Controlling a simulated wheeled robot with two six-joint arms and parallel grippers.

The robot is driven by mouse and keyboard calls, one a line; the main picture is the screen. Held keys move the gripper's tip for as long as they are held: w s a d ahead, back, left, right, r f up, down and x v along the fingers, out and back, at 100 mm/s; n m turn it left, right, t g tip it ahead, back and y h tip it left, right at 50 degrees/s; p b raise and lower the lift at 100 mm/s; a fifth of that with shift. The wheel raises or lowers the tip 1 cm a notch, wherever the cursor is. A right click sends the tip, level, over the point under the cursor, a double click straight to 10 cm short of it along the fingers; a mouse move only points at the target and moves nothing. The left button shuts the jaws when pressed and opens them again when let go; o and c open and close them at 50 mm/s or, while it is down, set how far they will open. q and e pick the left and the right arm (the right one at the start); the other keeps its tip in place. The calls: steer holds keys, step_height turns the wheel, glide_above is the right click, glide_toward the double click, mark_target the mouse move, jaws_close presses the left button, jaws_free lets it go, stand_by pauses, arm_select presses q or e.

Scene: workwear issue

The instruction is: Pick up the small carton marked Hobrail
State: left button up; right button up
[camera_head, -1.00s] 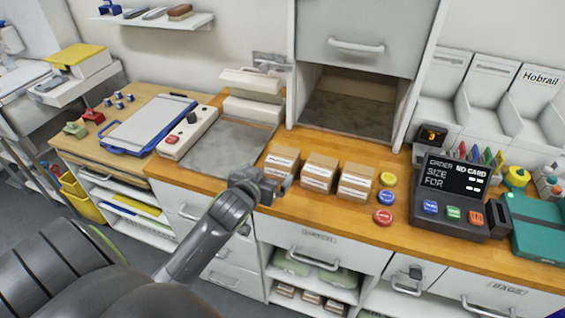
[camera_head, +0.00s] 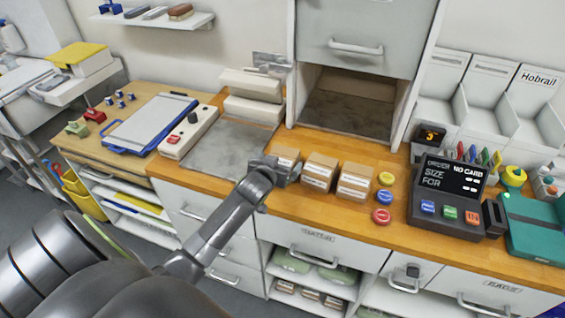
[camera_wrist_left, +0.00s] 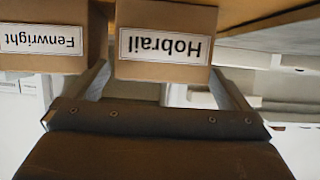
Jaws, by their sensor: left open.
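The small brown carton marked Hobrail (camera_wrist_left: 165,42) shows upside down in the left wrist view, its white label facing my gripper. It appears to be the leftmost carton (camera_head: 287,153) of the row on the wooden counter in the head view, partly hidden by my gripper. My left gripper (camera_head: 277,172) is open at the carton's front. In the wrist view its fingers (camera_wrist_left: 160,75) stand toward either side of the carton, one near the gap beside the Fenwright carton (camera_wrist_left: 45,40). Whether they touch is unclear. My right gripper is not in view.
Two more cartons (camera_head: 319,172) (camera_head: 355,181) stand close to the right. Beyond them are coloured discs (camera_head: 383,197) and a dark order terminal (camera_head: 449,195). A grey plate (camera_head: 215,147) lies left. An open compartment (camera_head: 345,112) is behind.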

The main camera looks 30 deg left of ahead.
mark_target(283, 159)
arm_select(q)
steer(key=shift+p+x, duration=0.4)
steer(key=shift+x, duration=1.75)
steer(key=shift+s+f, duration=0.15)
steer(key=shift+f, duration=0.05)
steer(key=shift+c, duration=0.3)
steer(key=c, duration=1)
